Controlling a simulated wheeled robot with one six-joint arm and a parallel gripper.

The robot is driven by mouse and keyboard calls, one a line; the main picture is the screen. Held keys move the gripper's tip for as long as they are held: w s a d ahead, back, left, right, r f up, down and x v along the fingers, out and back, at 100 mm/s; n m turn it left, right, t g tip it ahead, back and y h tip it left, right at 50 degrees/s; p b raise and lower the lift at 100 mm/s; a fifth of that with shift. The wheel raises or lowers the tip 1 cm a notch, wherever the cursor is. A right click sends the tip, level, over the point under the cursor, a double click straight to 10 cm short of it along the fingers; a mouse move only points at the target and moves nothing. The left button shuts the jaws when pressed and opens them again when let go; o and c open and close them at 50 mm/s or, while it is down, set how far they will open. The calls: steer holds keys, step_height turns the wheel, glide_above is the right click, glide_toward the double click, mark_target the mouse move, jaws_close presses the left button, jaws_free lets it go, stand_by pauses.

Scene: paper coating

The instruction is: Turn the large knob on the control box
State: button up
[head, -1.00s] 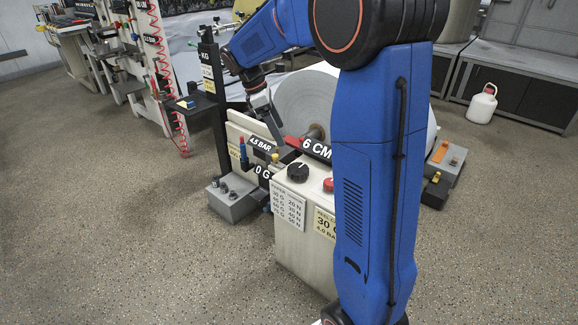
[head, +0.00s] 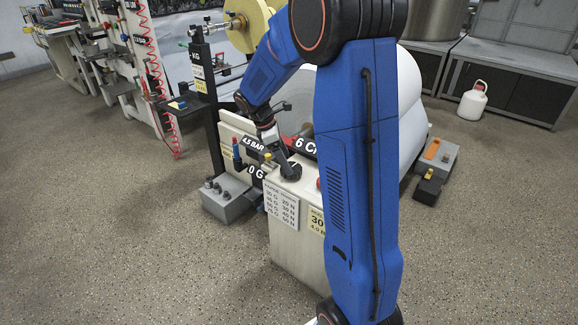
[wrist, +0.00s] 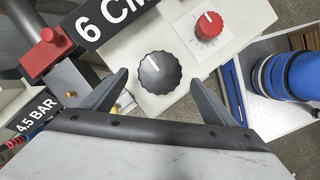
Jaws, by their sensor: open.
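The large black knob (wrist: 160,72) with a white pointer line sits on the top face of the pale control box (wrist: 118,52). In the wrist view it lies between and just beyond the fingertips of my open gripper (wrist: 162,82). The fingers appear apart from the knob. In the head view my gripper (head: 280,160) is over the box top (head: 308,190), close to the knob (head: 291,172), which it partly covers. A smaller red knob (wrist: 209,24) with a scale sits beside the black one.
A black "6 CM" label (wrist: 104,17) and a red part (wrist: 46,52) are close to the left finger. A "4.5 BAR" label (wrist: 38,114) lies farther left. A large paper roll (head: 408,100) stands behind the box. Open floor (head: 130,240) lies in front.

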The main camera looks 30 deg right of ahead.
steer(key=shift+x, duration=1.9)
steer(key=c, duration=1)
steer(key=shift+c, duration=0.2)
steer(key=shift+m, duration=0.4)
